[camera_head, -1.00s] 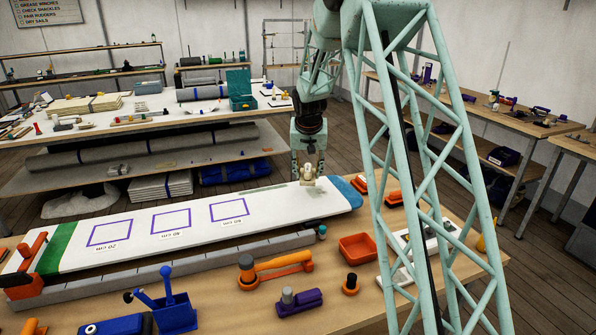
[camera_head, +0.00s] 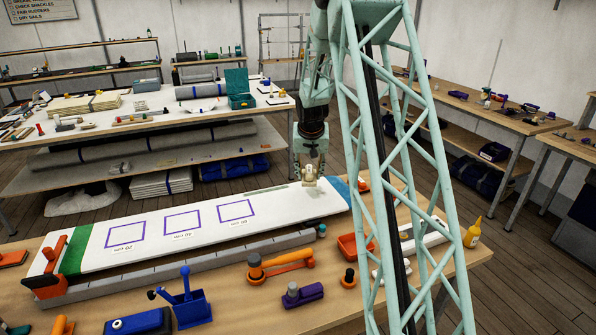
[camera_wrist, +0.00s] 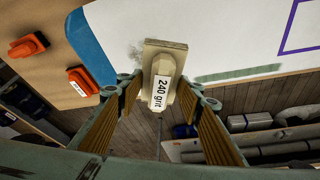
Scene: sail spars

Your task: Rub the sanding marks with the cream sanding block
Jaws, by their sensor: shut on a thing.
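My gripper (camera_head: 309,166) is shut on the cream sanding block (camera_head: 309,177) over the right end of the long white board, beside its blue tip. In the wrist view the block (camera_wrist: 165,65) sits between the two fingers and carries a "240 grit" label. The white board (camera_head: 195,245) lies lengthwise on the bench, with purple outlined squares. I cannot tell if the block touches the board.
An orange clamp (camera_head: 50,270) holds the board's left end. In front lie a blue holder (camera_head: 188,308), an orange-handled tool (camera_head: 282,265), a purple block (camera_head: 303,295) and an orange tray (camera_head: 350,245). A yellow bottle (camera_head: 473,233) stands at the bench's right end.

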